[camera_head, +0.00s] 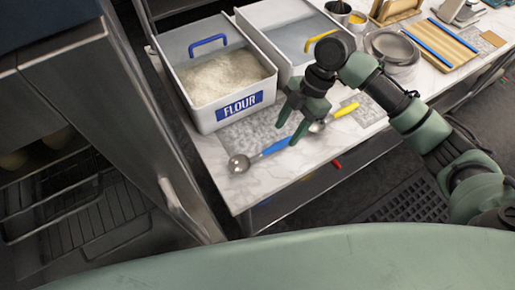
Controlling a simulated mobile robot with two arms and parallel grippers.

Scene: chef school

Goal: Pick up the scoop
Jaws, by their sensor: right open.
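A scoop (240,163) with a round metal bowl and a blue handle lies on the marble-like counter in front of the flour bin. My right gripper (289,131) is open and points down over the blue handle's right end. Its fingers partly cover that end, and I cannot tell whether they touch it. A second scoop with a yellow handle (345,109) lies just right of the gripper, its metal bowl partly hidden by the fingers. A blue handle (208,43) stands out of the flour bin. My left gripper is not in view.
The white flour bin (239,106) stands behind the blue scoop, with another white bin (262,18) beside it. Glass bowls (392,47) and a wooden board (440,46) are farther right. The counter's front edge (290,184) is close to the scoops. A metal oven-like unit stands left.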

